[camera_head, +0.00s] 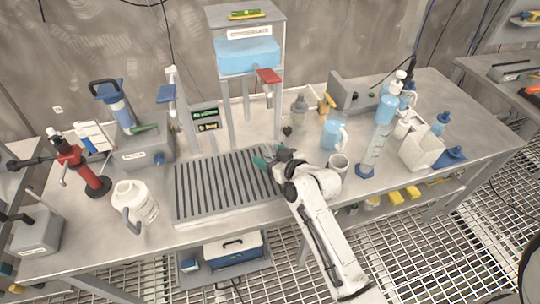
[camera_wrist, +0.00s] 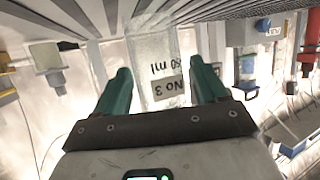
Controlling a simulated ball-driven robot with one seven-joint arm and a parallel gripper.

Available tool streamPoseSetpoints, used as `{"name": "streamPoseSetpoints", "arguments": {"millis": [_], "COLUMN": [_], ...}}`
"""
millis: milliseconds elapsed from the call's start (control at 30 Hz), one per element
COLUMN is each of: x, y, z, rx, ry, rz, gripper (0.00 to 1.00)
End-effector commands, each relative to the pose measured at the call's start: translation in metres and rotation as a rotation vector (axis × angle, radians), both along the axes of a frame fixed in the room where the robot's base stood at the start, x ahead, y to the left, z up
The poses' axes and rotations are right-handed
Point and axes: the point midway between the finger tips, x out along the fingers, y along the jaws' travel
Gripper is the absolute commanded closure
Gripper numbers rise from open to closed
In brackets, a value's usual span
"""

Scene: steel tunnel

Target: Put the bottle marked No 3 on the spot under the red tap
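The bottle marked No 3 (camera_wrist: 160,58) is clear, with a grey label, in the wrist view. That view is upside down, so the bottle stands about upright. My gripper (camera_wrist: 162,66) has teal fingers on both sides of the bottle, which fills the gap between them. In the head view my gripper (camera_head: 265,160) is over the right back part of the slatted grate (camera_head: 225,187); I cannot make out the bottle there. The red tap (camera_head: 268,76) is above and behind my gripper, below the blue tank (camera_head: 247,55). The spot under it is not clearly visible.
A blue tap (camera_head: 166,94) stands left of the tank. A white jug (camera_head: 135,203) is left of the grate. A mug (camera_head: 338,166), a blue pitcher (camera_head: 333,134) and a measuring cylinder (camera_head: 374,150) crowd the right side. A grey bottle (camera_head: 299,109) stands behind my gripper.

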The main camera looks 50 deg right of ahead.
Motion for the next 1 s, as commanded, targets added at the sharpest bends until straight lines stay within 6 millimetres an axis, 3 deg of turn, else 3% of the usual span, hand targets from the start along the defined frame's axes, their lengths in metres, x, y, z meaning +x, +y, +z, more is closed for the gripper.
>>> {"name": "streamPoseSetpoints", "arguments": {"millis": [367,1000], "x": [-0.002,-0.101], "y": [0.001,0.021], "z": [0.004,0.039], "rx": [0.001,0.0], "ry": [0.0,-0.001], "rz": [0.0,0.001], "gripper": [0.25,0.25]}}
